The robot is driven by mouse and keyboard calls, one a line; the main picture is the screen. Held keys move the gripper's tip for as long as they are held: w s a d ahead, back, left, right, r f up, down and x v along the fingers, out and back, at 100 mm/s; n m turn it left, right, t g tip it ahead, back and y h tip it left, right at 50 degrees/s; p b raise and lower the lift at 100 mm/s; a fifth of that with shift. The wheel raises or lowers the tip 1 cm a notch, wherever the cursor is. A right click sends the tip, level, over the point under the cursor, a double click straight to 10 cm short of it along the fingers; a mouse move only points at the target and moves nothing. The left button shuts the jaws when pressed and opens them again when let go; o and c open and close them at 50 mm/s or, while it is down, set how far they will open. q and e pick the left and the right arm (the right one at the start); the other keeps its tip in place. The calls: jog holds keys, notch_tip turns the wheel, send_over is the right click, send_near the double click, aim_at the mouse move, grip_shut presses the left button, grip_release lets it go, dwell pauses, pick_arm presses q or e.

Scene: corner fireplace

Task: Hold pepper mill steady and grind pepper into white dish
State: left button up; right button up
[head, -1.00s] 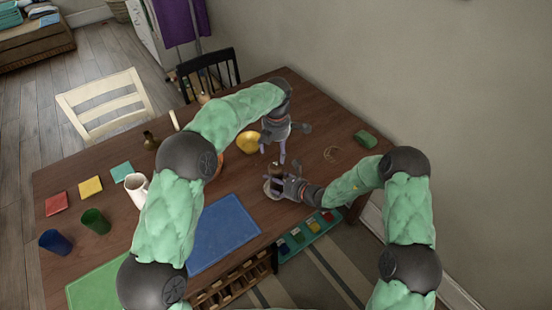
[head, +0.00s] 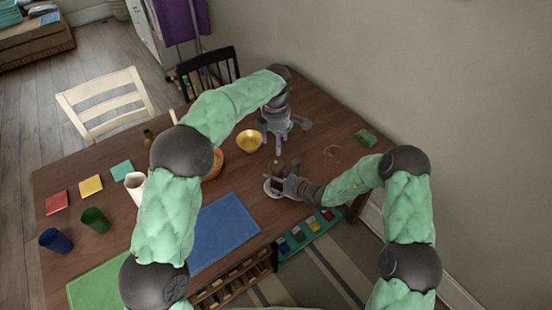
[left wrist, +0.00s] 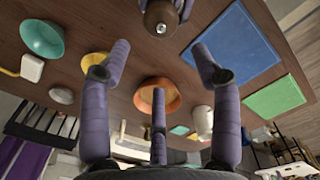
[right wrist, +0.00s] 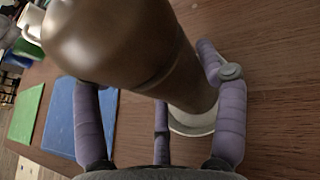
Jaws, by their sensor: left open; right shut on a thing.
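The brown pepper mill (right wrist: 130,50) is held between the fingers of my right gripper (head: 277,187). In the right wrist view its lower end is over the white dish (right wrist: 190,124); whether they touch I cannot tell. In the head view the dish (head: 270,189) is partly hidden by the right gripper. My left gripper (head: 278,148) is above the mill, open and empty, fingers pointing down. In the left wrist view the mill's top with a metal knob (left wrist: 160,28) lies ahead of the spread fingers, apart from them.
A yellow bowl (head: 249,140) and an orange bowl (head: 213,165) stand left of the grippers. A blue mat (head: 225,230) lies at the front left. A rack with coloured items (head: 306,233) is beyond the front table edge.

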aim_at(276, 164)
pick_arm(q)
notch_tip(276, 164, down, 12)
jog(key=m, duration=0.8)
jog(key=shift+r+m, duration=0.1)
jog(key=shift+m, duration=0.2)
jog(key=c, duration=0.9)
